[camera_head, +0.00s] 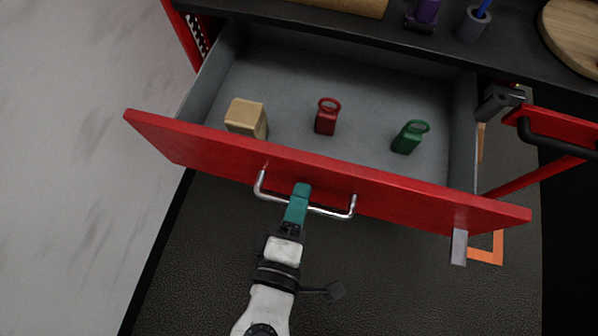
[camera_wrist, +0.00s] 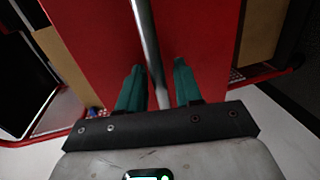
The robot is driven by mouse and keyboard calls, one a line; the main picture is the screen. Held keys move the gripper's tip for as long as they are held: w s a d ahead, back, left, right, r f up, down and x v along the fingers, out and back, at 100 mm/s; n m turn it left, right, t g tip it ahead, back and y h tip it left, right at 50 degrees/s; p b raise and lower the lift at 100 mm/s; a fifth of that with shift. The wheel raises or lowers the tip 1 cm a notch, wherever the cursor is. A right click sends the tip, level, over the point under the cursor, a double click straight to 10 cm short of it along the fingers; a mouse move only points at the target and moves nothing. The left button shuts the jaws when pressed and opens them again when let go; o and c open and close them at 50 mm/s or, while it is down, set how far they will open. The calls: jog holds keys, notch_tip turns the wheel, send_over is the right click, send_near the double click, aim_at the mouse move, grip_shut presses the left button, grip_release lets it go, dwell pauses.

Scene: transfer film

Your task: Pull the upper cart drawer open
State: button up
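The upper cart drawer (camera_head: 400,198) has a red front and stands well out from the cart in the head view, so its grey inside shows. A silver bar handle (camera_head: 335,213) is fixed to the front. My gripper (camera_head: 301,190) is at the handle's middle. In the wrist view the handle (camera_wrist: 146,40) runs between the two teal fingers of my gripper (camera_wrist: 157,75). Thin gaps show beside the bar there, and I cannot tell whether the fingers press on it. The red front also fills the middle of the wrist view (camera_wrist: 205,35).
Inside the drawer are a tan block (camera_head: 246,117), a red weight-like piece (camera_head: 326,117) and a green one (camera_head: 409,137). The dark cart top (camera_head: 350,28) bears a purple item (camera_head: 424,12), a grey cup (camera_head: 473,24) and a round board (camera_head: 575,35). Dark floor lies before the drawer.

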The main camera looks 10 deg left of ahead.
jog(key=s+r, duration=0.2)
jog(key=s, duration=0.8)
jog(key=shift+s+a+p, duration=0.15)
jog(key=shift+s+p, duration=0.15)
